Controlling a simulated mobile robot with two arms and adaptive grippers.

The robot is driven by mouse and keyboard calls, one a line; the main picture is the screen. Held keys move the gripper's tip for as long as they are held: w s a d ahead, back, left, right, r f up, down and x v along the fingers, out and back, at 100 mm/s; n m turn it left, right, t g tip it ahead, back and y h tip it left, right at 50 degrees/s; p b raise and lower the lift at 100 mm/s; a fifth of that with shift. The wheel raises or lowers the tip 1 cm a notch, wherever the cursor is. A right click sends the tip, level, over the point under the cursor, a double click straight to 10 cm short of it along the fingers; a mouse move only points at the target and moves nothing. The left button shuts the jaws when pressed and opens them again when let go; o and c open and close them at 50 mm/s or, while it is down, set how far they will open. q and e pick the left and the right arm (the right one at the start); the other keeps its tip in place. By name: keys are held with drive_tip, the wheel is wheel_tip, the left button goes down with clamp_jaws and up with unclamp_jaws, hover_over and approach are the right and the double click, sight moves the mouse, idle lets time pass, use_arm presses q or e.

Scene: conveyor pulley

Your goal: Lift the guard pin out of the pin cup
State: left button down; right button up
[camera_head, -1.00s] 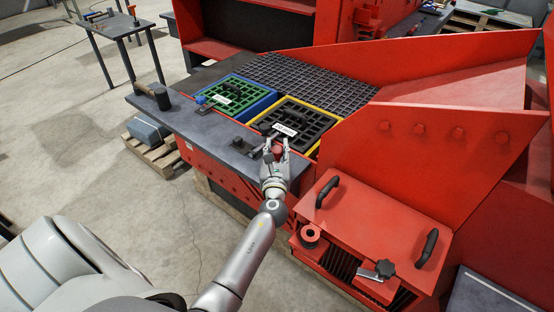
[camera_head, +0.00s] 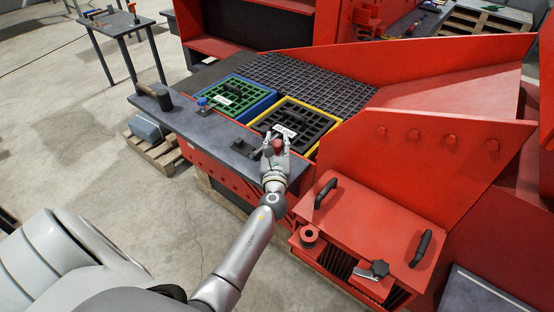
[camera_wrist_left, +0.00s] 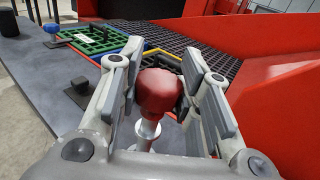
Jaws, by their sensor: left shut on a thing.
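The guard pin has a red rounded head (camera_wrist_left: 158,92) and a pale metal shaft (camera_wrist_left: 147,133). My left gripper (camera_head: 276,142) is shut on it, with a finger on each side of the red head, which also shows in the head view (camera_head: 278,147). The shaft's lower end is hidden by the gripper. A dark block on a flat base (camera_head: 241,147), perhaps the pin cup, is on the grey ledge left of the gripper; it also shows in the wrist view (camera_wrist_left: 80,92). The pin is apart from it. My right gripper is not in view.
A green grid tray (camera_head: 226,97) and a yellow-rimmed black tray (camera_head: 322,117) lie behind the ledge. A blue-knobbed piece (camera_head: 202,102) and a hammer (camera_head: 161,98) lie farther left. A red cover with black handles (camera_head: 362,215) is at right front.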

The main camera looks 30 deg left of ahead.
use_arm(q)
drive_tip(key=shift+r+p, duration=2.1)
drive_tip(key=shift+r, duration=0.2)
drive_tip(key=shift+r+p, duration=0.95)
drive_tip(key=shift+r, duration=0.4)
